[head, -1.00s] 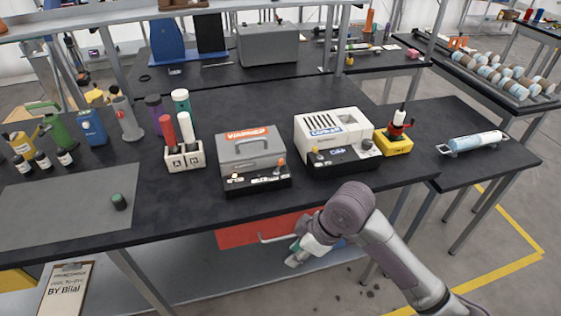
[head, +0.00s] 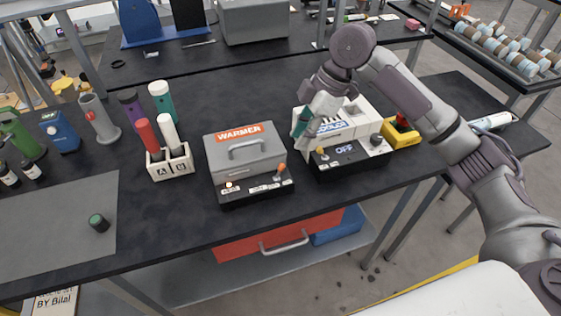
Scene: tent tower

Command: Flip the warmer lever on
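The warmer (head: 240,155) is a grey box with a handle and an orange "WARMER" label, on a black base. Its lever (head: 281,170) has an orange knob and stands near the right end of the front panel. A small pale light (head: 228,185) shows at the panel's left; I cannot read the lever's setting. My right gripper (head: 301,130) hangs over the left part of the white machine, right of the warmer and above and behind the lever, apart from it. Its fingers are seen edge-on, so their opening is unclear. My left gripper is out of view.
The white machine (head: 362,119) has a black panel reading "OFF" and a yellow-knobbed lever (head: 321,152). A white holder (head: 170,164) with red and white cylinders stands left of the warmer. A yellow block (head: 403,138) is at the right. Bare black table lies in front of the warmer.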

